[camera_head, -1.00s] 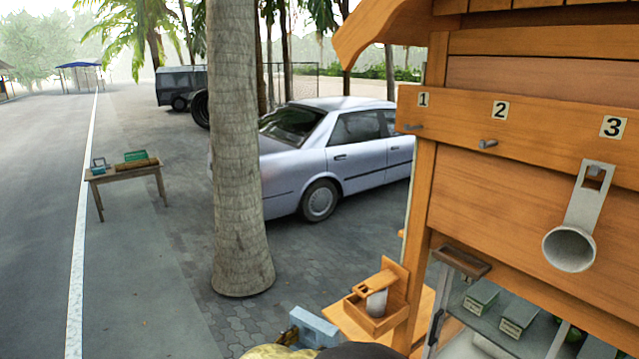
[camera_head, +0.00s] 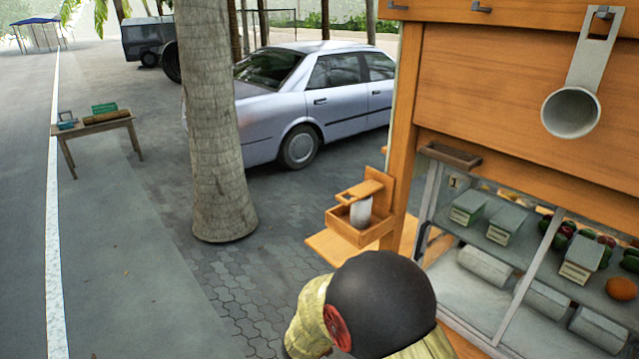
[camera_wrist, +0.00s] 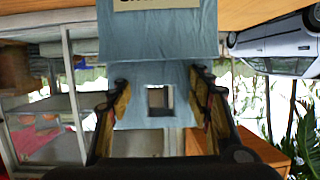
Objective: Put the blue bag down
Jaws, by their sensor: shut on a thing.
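The blue bag (camera_wrist: 158,35) fills the upper middle of the wrist view. It is a light blue, cloth-like piece with a tan label cut off by the top edge. Its narrower handle part with a square hole lies between the fingers of my gripper (camera_wrist: 157,92), which is shut on it. The lower part of the bag runs out of the picture. In the head view my arm covers the bottom middle, and neither the bag nor the fingers show there.
A wooden stall (camera_head: 500,100) stands at the right with a grey cup (camera_head: 571,112) on a hook, a small box shelf (camera_head: 358,232) and a glass case. A palm trunk (camera_head: 214,130), a car (camera_head: 335,95) and a small table (camera_head: 100,127) stand farther off. Paving left of the stall is clear.

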